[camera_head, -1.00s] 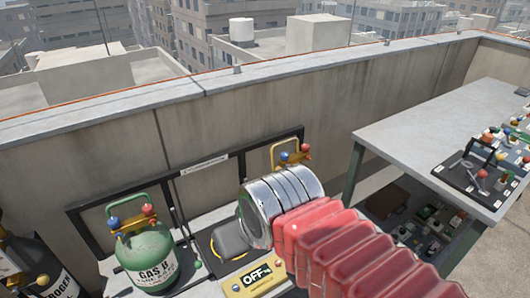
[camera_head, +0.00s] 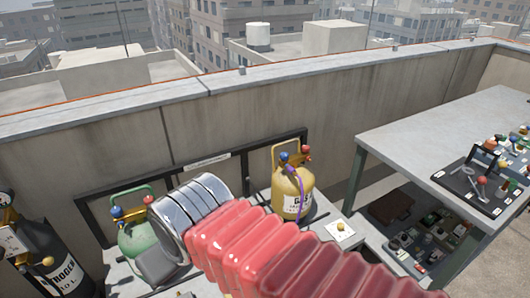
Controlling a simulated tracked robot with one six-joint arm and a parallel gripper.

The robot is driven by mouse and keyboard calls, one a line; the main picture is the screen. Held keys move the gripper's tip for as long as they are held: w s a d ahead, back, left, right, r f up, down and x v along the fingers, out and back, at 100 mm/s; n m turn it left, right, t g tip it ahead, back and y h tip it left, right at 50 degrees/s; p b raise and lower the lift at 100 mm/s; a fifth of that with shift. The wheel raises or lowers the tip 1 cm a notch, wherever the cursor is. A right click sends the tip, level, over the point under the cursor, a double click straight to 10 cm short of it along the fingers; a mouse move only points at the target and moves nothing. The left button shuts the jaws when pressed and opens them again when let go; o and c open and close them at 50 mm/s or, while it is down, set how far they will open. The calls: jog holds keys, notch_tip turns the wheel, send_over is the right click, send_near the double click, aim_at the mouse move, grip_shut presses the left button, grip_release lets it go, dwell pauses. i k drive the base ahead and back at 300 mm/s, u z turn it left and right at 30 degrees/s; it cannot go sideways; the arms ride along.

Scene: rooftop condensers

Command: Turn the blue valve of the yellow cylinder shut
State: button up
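The yellow cylinder (camera_head: 292,197) stands upright on the light shelf by the parapet, right of my wrist. It has a yellow handle frame, a blue valve (camera_head: 284,157) on its left and a red valve (camera_head: 306,149) on its right. A purple hose or strap hangs by its neck. My red bellows arm reaches in from the lower right to a silver wrist. The grey end of my gripper (camera_head: 157,264) is in front of the green cylinder, left of and apart from the yellow one. Its fingers cannot be made out.
The green cylinder (camera_head: 133,238) with blue and red valves is partly behind my wrist. A black nitrogen cylinder (camera_head: 55,255) stands far left. A white card (camera_head: 340,231) with a yellow knob lies right of the yellow cylinder. A table (camera_head: 440,130) with tools is at right.

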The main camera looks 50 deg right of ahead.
aim_at(284, 156)
jog(key=u, duration=0.8)
jog(key=k, duration=1.15)
jog(key=z, duration=1.85)
jog(key=i, duration=0.45)
jog(key=u, duration=0.1)
